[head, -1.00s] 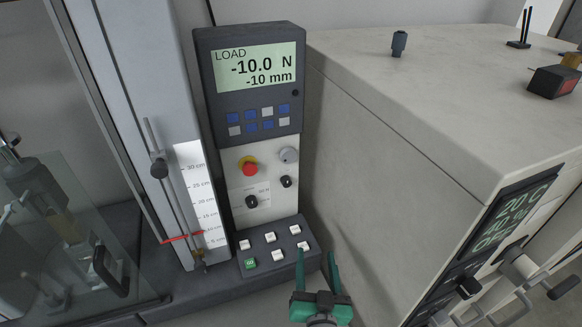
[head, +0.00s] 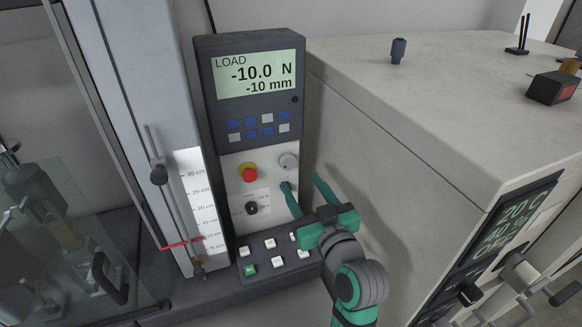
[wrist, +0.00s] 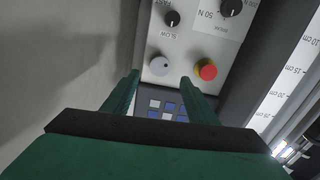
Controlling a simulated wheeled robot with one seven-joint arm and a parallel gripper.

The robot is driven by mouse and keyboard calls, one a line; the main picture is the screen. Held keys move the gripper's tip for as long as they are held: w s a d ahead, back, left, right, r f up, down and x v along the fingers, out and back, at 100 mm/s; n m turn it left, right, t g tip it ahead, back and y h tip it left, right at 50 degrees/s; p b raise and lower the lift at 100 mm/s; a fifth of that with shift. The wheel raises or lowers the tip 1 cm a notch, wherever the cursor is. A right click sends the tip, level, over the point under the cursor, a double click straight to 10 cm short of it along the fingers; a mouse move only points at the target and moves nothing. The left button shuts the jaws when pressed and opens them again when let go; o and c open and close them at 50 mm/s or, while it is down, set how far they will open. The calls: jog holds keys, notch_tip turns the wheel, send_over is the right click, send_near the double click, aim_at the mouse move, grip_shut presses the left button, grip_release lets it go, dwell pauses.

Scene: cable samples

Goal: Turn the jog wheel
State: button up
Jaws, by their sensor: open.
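The jog wheel appears to be the round grey knob (head: 288,161) at the upper right of the light control panel, right of the red emergency button. It also shows in the wrist view (wrist: 160,66), lying between the two fingertips in the picture. My green gripper (head: 303,184) is open and empty, its fingers pointing up toward the panel just below the grey knob in the head view. In the wrist view the fingertips (wrist: 159,80) frame the knob; whether they touch it I cannot tell. The small black knob below it is partly hidden by my left finger in the head view.
The red emergency button (wrist: 207,70) sits close beside one finger. A black selector knob (head: 251,207) is lower on the panel, above the push buttons (head: 271,243). The display (head: 256,75) reads -10.0 N and -10 mm. A large beige cabinet (head: 400,150) stands close on the right.

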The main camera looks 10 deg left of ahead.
aim_at(289, 164)
jog(key=x, duration=0.8)
jog(key=shift+w+a, duration=0.15)
jog(key=shift+a, duration=0.05)
jog(key=c, duration=1.1)
